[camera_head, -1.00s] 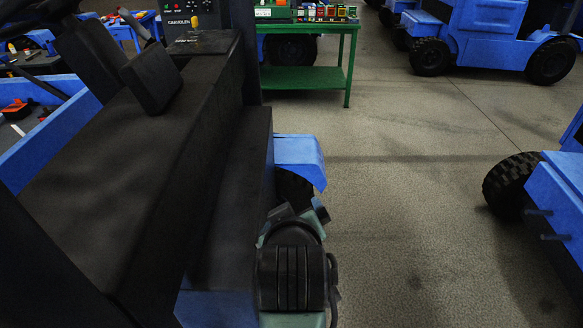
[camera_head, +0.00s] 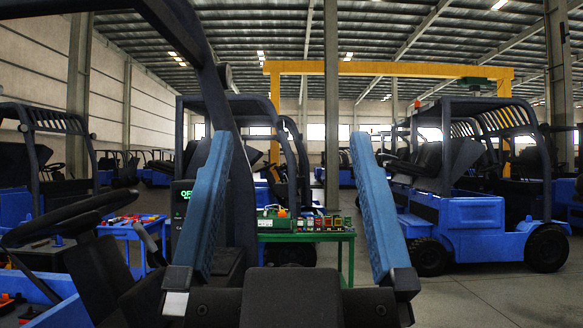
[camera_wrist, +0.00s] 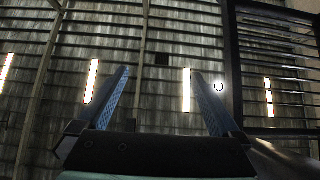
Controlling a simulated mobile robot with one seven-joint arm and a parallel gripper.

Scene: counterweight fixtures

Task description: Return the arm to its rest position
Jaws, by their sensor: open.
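My gripper (camera_head: 290,142) is raised in front of the head camera, its two blue fingers pointing up and wide apart. The rest of my arm is mostly hidden below the frame.
A dark forklift frame with a steering wheel (camera_head: 70,217) is close at left. A green table (camera_head: 340,237) with small coloured parts stands behind my gripper. A blue forklift (camera_head: 465,226) stands at right. Open floor (camera_head: 440,300) shows at lower right.

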